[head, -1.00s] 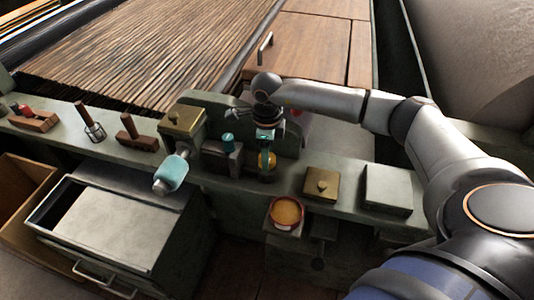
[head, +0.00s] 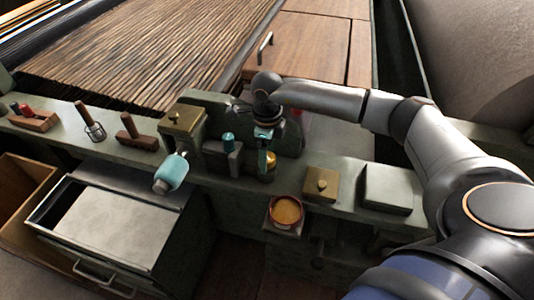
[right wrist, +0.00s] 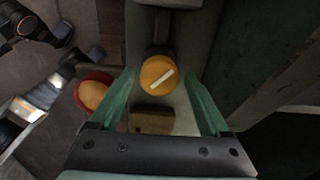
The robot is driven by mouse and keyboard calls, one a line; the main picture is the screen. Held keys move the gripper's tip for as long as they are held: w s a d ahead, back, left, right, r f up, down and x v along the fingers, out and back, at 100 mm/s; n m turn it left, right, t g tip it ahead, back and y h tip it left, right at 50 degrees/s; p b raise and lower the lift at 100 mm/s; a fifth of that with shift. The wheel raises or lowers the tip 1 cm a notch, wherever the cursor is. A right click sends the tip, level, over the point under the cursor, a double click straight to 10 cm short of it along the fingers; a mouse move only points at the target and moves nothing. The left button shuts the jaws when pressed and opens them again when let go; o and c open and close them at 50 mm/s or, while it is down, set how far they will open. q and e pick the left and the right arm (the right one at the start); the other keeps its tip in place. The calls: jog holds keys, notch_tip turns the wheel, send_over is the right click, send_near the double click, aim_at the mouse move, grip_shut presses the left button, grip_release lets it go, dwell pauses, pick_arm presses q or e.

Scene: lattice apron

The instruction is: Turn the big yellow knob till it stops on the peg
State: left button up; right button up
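In the head view my right gripper (head: 264,142) points down over the green ledge. I cannot make out the peg. My left gripper is not in view.
A red-rimmed bowl (head: 285,213) with orange contents stands in front of the ledge. A brass box (head: 321,184) and a grey-green box (head: 388,188) sit to the right. A teal-capped block (head: 224,150) and a teal cylinder (head: 171,173) are to the left.

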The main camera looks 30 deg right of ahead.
jog(key=shift+o, duration=0.5)
jog(key=shift+r, duration=0.1)
notch_tip(320, 180, up, 12)
jog(key=shift+r, duration=0.15)
dwell(0.5)
